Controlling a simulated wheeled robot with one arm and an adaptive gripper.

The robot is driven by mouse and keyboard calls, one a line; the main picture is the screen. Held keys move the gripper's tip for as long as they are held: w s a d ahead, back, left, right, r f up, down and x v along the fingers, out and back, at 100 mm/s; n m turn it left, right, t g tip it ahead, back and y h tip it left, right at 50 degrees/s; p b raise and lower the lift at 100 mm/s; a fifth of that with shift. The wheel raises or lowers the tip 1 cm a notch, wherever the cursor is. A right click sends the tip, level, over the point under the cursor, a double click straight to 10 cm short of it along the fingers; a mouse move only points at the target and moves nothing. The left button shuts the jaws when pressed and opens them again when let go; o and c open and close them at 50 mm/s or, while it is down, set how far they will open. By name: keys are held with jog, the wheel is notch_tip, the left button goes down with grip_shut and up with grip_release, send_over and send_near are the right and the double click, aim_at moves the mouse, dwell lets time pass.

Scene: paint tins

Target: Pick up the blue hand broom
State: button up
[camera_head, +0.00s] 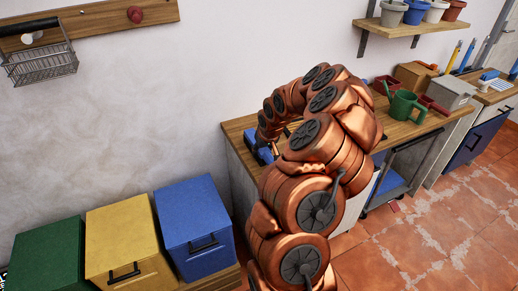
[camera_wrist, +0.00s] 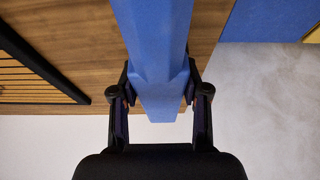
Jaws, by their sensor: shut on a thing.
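The blue hand broom (camera_wrist: 158,50) fills the top middle of the wrist view, its blue body narrowing to an end between my fingers. My gripper (camera_wrist: 160,95) has its two black fingers closed on either side of that blue end. In the head view a blue piece of the broom (camera_head: 263,154) shows at the left end of the wooden worktop (camera_head: 236,127), beside my copper arm. My arm hides the gripper and much of the broom there. I cannot tell whether the broom touches the worktop.
Green (camera_head: 45,258), yellow (camera_head: 122,240) and blue (camera_head: 194,215) bins stand left of the worktop. A green watering can (camera_head: 404,106) and red pots stand farther right on it. A shelf (camera_head: 415,29) with pots hangs above. A dark-framed slatted panel (camera_wrist: 30,78) lies near the broom.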

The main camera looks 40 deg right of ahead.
aim_at(263, 150)
grip_shut()
jog(key=shift+r, duration=0.1)
jog(key=shift+r+b, duration=0.65)
jog(key=shift+r, duration=0.9)
jog(key=shift+s+r, duration=0.1)
jog(key=shift+r, duration=0.05)
jog(key=shift+s+a+b, duration=0.45)
jog(key=shift+s, duration=0.1)
jog(key=s+a+r+b, duration=0.1)
jog(key=s+a+b, duration=0.3)
jog(key=s+a, duration=0.4)
jog(key=s, duration=0.4)
jog(key=shift+r+b, duration=0.2)
jog(key=shift+b, duration=0.15)
